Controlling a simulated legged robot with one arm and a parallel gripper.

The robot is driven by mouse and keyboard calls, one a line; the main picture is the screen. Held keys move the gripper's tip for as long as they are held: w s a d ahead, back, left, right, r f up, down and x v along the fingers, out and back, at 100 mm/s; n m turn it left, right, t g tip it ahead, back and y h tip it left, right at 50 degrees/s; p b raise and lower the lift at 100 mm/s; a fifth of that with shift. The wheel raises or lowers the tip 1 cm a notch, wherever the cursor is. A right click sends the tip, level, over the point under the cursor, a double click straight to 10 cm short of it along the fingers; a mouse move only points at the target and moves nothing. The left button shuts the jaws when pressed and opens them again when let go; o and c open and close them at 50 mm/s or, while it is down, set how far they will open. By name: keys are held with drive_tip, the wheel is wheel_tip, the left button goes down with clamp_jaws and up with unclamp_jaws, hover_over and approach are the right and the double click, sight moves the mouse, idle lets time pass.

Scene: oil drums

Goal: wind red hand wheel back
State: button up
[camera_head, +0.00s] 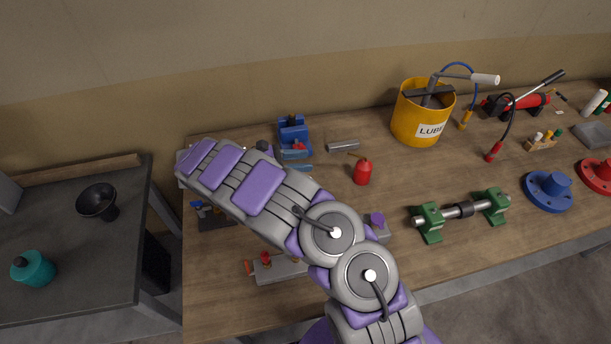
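No red hand wheel shows clearly. A grey block-like fixture (285,268) at the front of the workbench carries a small red part (266,259) on top and an orange-red part at its left end. I cannot tell whether either is the hand wheel, and my arm covers the fixture's right side. My grey and purple arm reaches across the bench to the upper left. Its far end lies over the bench's back left corner. No gripper fingers can be made out there, and whatever is beneath the arm is hidden.
The wooden workbench (330,300) holds a blue vise (293,133), red oil can (362,172), yellow LUBE bucket (421,124), green-ended roller stand (430,223), blue flange (548,191) and red flange (598,175). A dark side table (90,240) at left carries a black funnel (98,201) and teal bottle (33,269).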

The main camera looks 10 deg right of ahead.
drive_tip(key=shift+s+d+f+p, duration=0.1)
drive_tip(key=shift+s+p, duration=0.4)
drive_tip(key=shift+s, duration=2.65)
